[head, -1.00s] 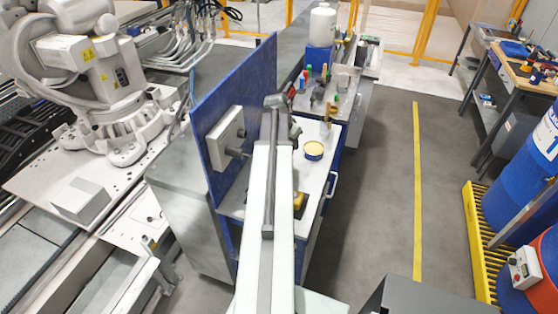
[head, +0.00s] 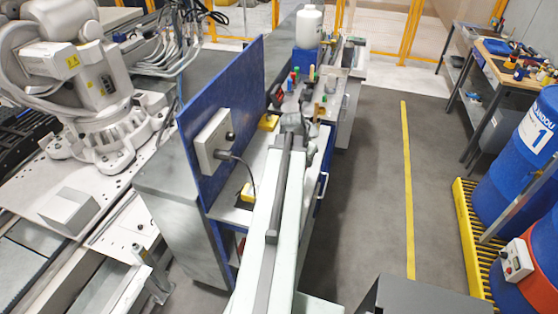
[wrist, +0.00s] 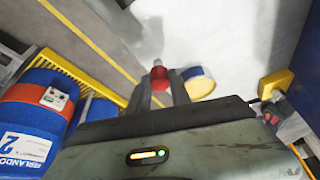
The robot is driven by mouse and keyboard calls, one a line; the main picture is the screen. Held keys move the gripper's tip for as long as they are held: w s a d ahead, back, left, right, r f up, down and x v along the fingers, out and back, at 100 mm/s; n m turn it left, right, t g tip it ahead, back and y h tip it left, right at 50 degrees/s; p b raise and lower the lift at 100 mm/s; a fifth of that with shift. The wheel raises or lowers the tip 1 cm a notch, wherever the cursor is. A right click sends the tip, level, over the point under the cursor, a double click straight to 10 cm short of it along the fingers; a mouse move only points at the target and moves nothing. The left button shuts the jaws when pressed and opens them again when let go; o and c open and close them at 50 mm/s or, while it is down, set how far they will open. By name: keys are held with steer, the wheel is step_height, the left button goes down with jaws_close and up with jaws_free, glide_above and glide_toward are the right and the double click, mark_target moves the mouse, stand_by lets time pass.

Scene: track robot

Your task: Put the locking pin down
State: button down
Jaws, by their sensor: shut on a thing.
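In the wrist view, my gripper (wrist: 160,96) is shut on a red-ended piece (wrist: 160,78), which I take to be the locking pin. A blurred pale grey part extends beyond the red end, over a white surface. In the head view, my gripper (head: 294,124) is above the white-topped workbench, near its far part. The pin cannot be made out there. A round yellow-and-blue tin (wrist: 198,82) lies just right of the fingers in the wrist view.
A blue upright panel (head: 225,115) with a grey box (head: 214,142) stands left of the bench. Several coloured-handled tools (head: 312,75) and a white bottle (head: 308,27) stand behind my gripper. Blue barrels (head: 540,120) stand right; the aisle is clear.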

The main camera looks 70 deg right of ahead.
steer(key=w+d, duration=0.1)
steer(key=w, duration=0.2)
steer(key=w+d, duration=0.2)
steer(key=w, duration=0.2)
steer(key=w+d+f+b, duration=0.1)
steer(key=w+d, duration=0.1)
steer(key=w, duration=0.2)
steer(key=shift+d+f, duration=0.1)
steer(key=shift+d, duration=0.1)
steer(key=f+b, duration=0.4)
steer(key=shift+w+d, duration=0.1)
steer(key=shift+w, duration=0.3)
steer(key=shift+r, duration=0.25)
steer(key=shift+f, duration=0.2)
steer(key=c, duration=1.2)
jaws_free()
steer(key=shift+r, duration=0.15)
